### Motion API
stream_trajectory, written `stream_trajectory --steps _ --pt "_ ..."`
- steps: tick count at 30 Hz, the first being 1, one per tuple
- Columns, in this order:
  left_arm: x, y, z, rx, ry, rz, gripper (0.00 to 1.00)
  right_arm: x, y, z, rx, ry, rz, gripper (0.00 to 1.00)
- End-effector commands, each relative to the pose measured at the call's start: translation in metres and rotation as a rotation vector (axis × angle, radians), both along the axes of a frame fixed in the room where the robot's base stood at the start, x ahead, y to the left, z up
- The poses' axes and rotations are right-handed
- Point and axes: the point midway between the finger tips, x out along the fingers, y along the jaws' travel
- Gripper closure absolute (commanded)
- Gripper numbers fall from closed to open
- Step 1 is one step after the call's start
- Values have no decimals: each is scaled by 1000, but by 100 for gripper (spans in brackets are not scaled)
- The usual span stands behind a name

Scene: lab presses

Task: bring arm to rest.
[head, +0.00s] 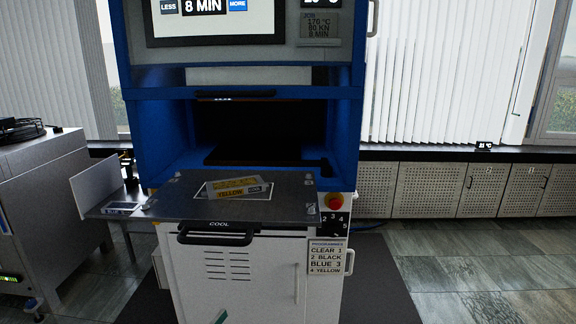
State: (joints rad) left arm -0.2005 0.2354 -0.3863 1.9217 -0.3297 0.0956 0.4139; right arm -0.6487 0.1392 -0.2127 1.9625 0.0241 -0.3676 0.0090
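Neither of my arms nor grippers shows in the head view. A blue and white lab press (343,120) stands in the middle, its dark chamber (260,128) open at the front. Its screen (215,22) reads 8 MIN, with LESS and MORE buttons. A grey plate (285,203) marked COOL juts out below the chamber. A packet or mould labelled YELLOW (238,188) lies on it, inside an outlined area.
A red button (335,201) and a numbered dial (334,223) sit at the press's right front. A side shelf (120,208) and a grey machine (50,185) stand left. Perforated cabinets (425,188) line the back wall. The tiled floor (480,265) at right is clear.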

Motion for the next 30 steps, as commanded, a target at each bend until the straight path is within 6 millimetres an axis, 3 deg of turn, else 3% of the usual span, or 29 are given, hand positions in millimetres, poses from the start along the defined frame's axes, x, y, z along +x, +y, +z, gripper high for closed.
stream_trajectory --steps 1,6,9,12,18,30 --pt "-13 12 -33 33 78 46 35 0 0 0 0 -1 0 60" --pt "-64 51 -130 174 318 156 35 0 0 1 0 -1 0 60" --pt "-101 68 -177 253 444 185 35 0 0 1 0 -1 0 60" --pt "-134 81 -210 315 543 196 35 0 0 1 0 -1 0 60" --pt "-169 92 -239 375 638 196 35 0 0 1 0 -1 0 60" --pt "-171 93 -241 381 645 196 35 0 0 -1 0 1 0 60"
